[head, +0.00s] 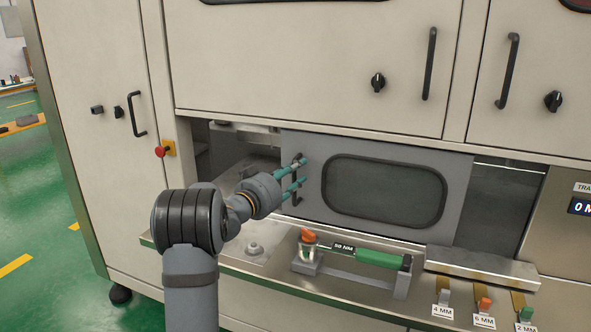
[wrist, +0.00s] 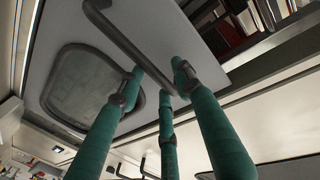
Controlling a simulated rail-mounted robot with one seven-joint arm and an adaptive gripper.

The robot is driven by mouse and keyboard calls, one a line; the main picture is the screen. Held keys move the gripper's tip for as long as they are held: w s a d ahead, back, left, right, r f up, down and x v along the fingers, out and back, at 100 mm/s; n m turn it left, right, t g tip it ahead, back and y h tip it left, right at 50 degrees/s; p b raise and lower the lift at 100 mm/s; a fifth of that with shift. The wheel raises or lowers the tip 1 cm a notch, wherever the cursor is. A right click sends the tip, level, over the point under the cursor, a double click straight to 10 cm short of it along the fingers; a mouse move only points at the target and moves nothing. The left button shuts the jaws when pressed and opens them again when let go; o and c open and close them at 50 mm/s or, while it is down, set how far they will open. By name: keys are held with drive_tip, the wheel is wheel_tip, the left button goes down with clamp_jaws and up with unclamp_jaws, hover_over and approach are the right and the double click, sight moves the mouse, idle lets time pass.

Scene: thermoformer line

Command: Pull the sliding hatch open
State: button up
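The sliding hatch (head: 310,150) is a grey panel with a dark rounded window. It covers the middle of the machine's low opening, with gaps on both sides. It also shows in the wrist view (wrist: 165,30). Its dark upright handle (head: 296,199) is near the panel's left edge. In the wrist view the handle bar (wrist: 122,38) runs slantwise toward the space between my teal fingers. My gripper (head: 304,172) is at the handle, its fingers spread apart. It also shows in the wrist view (wrist: 158,78). I cannot tell whether the fingers touch the bar.
A red button (head: 161,151) and a cabinet handle (head: 136,114) are at left. Dark interior shows right of the hatch.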

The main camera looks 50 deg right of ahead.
drive_tip(key=shift+d, duration=0.3)
drive_tip(key=shift+c, duration=0.4)
drive_tip(key=c, duration=0.8)
